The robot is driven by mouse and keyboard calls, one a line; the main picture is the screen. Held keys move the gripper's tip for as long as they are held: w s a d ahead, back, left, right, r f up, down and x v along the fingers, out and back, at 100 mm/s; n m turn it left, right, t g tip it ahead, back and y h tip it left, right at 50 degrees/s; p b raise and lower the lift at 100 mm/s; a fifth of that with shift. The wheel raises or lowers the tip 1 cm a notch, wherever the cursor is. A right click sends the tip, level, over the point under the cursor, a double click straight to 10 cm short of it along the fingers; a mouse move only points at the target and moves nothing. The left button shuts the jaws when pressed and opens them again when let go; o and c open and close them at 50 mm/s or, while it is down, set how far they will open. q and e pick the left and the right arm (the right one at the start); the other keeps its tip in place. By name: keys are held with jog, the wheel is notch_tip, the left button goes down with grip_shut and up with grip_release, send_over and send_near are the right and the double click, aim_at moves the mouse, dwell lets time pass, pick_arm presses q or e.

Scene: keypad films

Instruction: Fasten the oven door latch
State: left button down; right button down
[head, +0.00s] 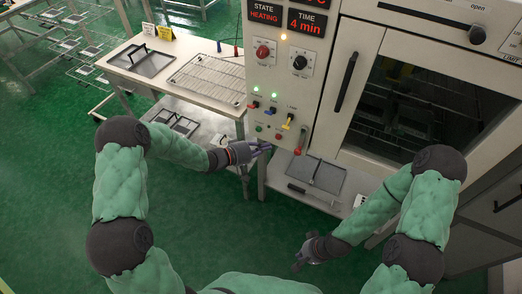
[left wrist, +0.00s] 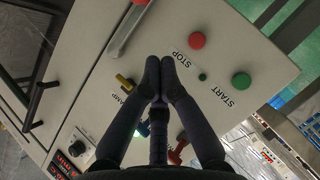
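The oven door (head: 425,110) has a dark window and a long black handle (head: 346,83); it looks closed. A grey lever with a red knob (head: 301,140) hangs down on the panel's right edge beside the door. I take it for the latch; whether it is engaged cannot be told. In the left wrist view the lever (left wrist: 127,32) lies beyond my fingertips, apart from them. My left gripper (head: 268,147) is before the lower panel, its fingertips (left wrist: 157,66) together with nothing between them. My right gripper (head: 299,267) is low at the front, away from the oven; its fingers are unclear.
The panel carries a red STOP button (left wrist: 196,40), a green START button (left wrist: 241,81), a yellow switch (left wrist: 125,82) and a red switch (left wrist: 178,150) near my left fingers. Its display (head: 265,13) reads HEATING. A table (head: 130,75) with a wire rack stands left.

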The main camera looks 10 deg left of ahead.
aim_at(301, 141)
pick_arm(q)
jog(key=w+d+f+b, duration=0.3)
jog(key=d, duration=0.5)
jog(key=shift+f, duration=0.15)
jog(key=shift+s+d+f+n, duration=0.1)
jog(key=shift+d+f+n, duration=0.05)
jog(key=shift+n, duration=0.15)
